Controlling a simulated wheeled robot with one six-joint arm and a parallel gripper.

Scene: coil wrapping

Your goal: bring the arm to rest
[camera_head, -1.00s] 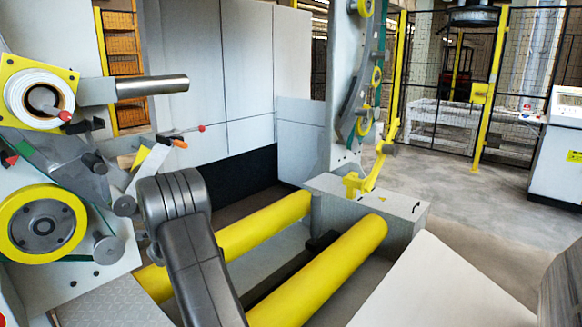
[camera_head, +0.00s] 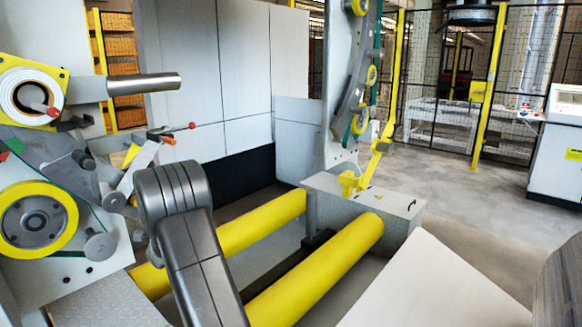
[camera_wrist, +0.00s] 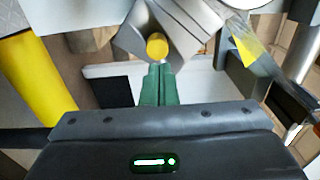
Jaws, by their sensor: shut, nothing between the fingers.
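In the wrist view, my gripper (camera_wrist: 157,84) shows as two green fingers pressed together, with nothing between them. Just beyond the fingertips is a round yellow-ended part (camera_wrist: 157,46) among grey metal plates; I cannot tell whether they touch. In the head view, my dark grey arm (camera_head: 182,225) stands bent in front of the wrapping machine, and my gripper is hidden behind it.
A tape roll (camera_head: 30,97) and a yellow-rimmed wheel (camera_head: 32,222) are at left. A control cabinet (camera_head: 557,150) stands right. Open floor (camera_head: 470,215) lies between.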

